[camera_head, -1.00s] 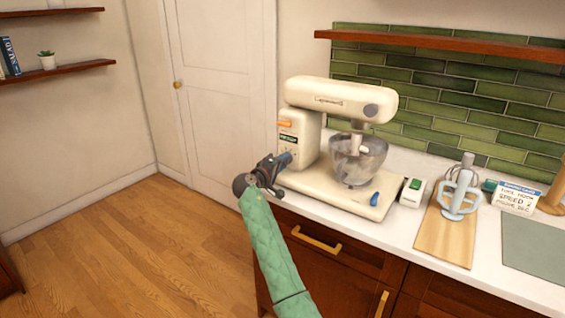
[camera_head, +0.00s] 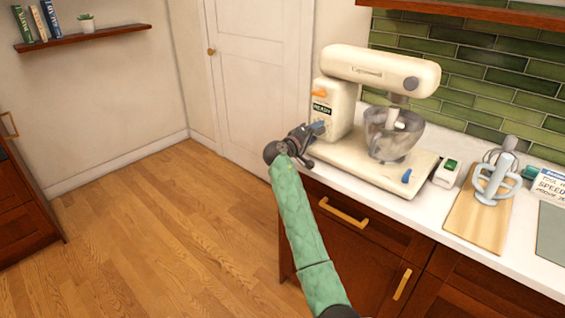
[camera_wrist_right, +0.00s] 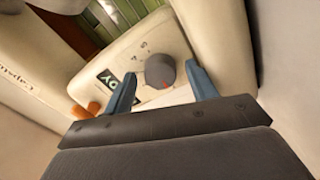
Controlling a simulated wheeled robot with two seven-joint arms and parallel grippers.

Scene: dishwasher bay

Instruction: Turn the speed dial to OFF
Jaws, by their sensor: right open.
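The cream stand mixer (camera_head: 383,70) stands on the counter, with a glass bowl (camera_head: 393,132) under its head. Its speed dial (camera_wrist_right: 160,71) is a round grey knob with a red mark, on the side of the mixer column. In the wrist view my right gripper (camera_wrist_right: 163,88) is open, with one blue finger on each side of the dial; I cannot tell whether they touch it. My left gripper is not in view.
A small white box with a green button (camera_head: 447,173) is right of the mixer. A wooden board (camera_head: 478,215) holds beater attachments (camera_head: 495,180). A note card (camera_head: 552,187) stands at the right. The floor at left is clear.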

